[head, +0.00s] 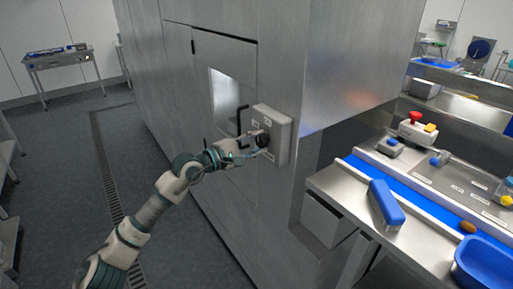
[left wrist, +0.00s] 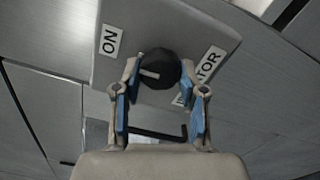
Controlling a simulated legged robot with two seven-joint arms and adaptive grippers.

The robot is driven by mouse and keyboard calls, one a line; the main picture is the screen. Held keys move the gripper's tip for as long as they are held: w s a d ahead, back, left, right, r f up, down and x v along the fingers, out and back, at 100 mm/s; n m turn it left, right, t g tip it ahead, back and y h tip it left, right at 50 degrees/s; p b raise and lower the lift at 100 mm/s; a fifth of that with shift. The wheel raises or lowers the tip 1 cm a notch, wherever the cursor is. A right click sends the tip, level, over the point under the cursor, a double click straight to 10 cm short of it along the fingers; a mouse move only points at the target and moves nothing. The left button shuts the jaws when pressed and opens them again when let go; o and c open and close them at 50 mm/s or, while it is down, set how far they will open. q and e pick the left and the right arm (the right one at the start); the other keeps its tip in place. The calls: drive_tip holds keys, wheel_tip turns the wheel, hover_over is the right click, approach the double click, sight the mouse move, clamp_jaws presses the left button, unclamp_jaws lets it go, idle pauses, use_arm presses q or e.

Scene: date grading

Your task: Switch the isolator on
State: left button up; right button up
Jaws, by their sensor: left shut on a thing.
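The isolator (head: 279,127) is a light grey box on the side of a large steel cabinet, with a black round knob. In the left wrist view its grey face (left wrist: 178,32) carries an "ON" label and a partly covered label ending in "TOR". The black knob (left wrist: 158,66) has a pale mark pointing to the left in that view, roughly toward the ON side. My left gripper (head: 262,146) is at the box front, its blue-padded fingers (left wrist: 160,90) on either side of the knob and shut on it. My right gripper is not in view.
A black door handle (head: 241,120) is just left of the isolator on the steel cabinet (head: 285,60). The floor at left is clear.

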use_arm(q)
drive_tip(key=shift+w+f+m, duration=0.1)
drive_tip(key=shift+f+m, duration=0.2)
drive_tip(key=shift+f, duration=0.1)
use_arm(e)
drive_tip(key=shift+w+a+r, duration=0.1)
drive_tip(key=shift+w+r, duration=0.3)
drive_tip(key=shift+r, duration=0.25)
use_arm(q)
drive_tip(key=o, duration=1.1)
drive_tip(key=shift+o, duration=0.2)
drive_tip(key=shift+w, duration=0.2)
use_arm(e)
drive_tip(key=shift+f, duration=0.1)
use_arm(q)
drive_tip(key=shift+a+r, duration=0.1)
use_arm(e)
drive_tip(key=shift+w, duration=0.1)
